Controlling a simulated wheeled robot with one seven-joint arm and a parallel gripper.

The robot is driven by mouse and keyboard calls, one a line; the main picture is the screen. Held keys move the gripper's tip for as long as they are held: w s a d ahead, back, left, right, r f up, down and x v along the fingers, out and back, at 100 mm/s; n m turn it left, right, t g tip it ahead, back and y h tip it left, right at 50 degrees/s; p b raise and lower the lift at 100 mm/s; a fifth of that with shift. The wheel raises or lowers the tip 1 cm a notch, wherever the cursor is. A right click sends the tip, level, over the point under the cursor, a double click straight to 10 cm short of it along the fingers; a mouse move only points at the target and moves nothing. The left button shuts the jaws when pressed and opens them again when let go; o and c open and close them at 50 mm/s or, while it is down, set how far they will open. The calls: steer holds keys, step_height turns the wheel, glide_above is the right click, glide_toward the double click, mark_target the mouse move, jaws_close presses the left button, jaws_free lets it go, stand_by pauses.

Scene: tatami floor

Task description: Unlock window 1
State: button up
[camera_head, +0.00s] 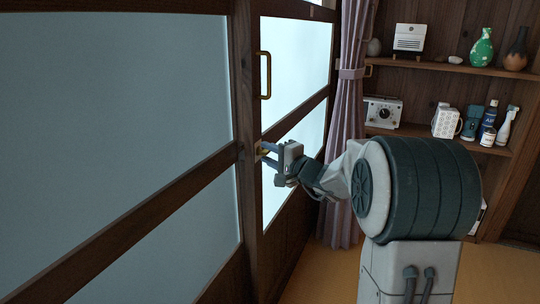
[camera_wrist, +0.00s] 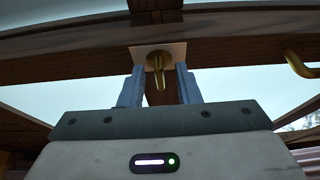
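The window (camera_head: 140,90) has dark wooden frames with pale frosted panes and fills the left of the head view. Its brass lock (camera_wrist: 157,66) is a small knob or lever on a square plate, set on the wooden frame in the wrist view. In the head view my gripper (camera_head: 264,152) is at the middle upright of the window, where the lock is mostly hidden. In the wrist view my gripper (camera_wrist: 160,85) has its two blue-grey fingers apart, one to each side of the lock lever. A gap shows between fingers and lever, so contact cannot be told.
A brass pull handle (camera_head: 265,75) is on the right-hand panel above my gripper; a brass handle (camera_wrist: 300,65) also shows at the right in the wrist view. A purple curtain (camera_head: 345,120) hangs close right. Shelves (camera_head: 450,67) with bottles and vases stand beyond.

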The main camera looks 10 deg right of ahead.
jaws_close()
steer(key=shift+r, duration=0.1)
steer(key=m+g+p, duration=0.1)
steer(key=m+p, duration=0.1)
steer(key=p, duration=0.1)
steer(key=m+g+p, duration=0.1)
steer(key=m+p, duration=0.1)
steer(key=p, duration=0.2)
steer(key=r+m+g+p, duration=0.1)
steer(key=m+p, duration=0.1)
steer(key=p, duration=0.1)
steer(key=shift+w+d+m, duration=0.1)
steer(key=shift+m, duration=0.3)
steer(key=m+g+p, duration=0.2)
steer(key=m+p, duration=0.1)
steer(key=p, duration=0.6)
steer(key=shift+m+g+y, duration=0.4)
steer(key=m+g+p, duration=0.1)
steer(key=m+p, duration=0.1)
steer(key=p, duration=0.2)
steer(key=shift+w+d+y, duration=0.1)
steer(key=shift+y, duration=0.2)
steer(key=shift+f+m+g+p, duration=0.2)
steer(key=shift+m+g+p, duration=0.15)
steer(key=shift+p, duration=0.7)
steer(key=shift+f, duration=0.15)
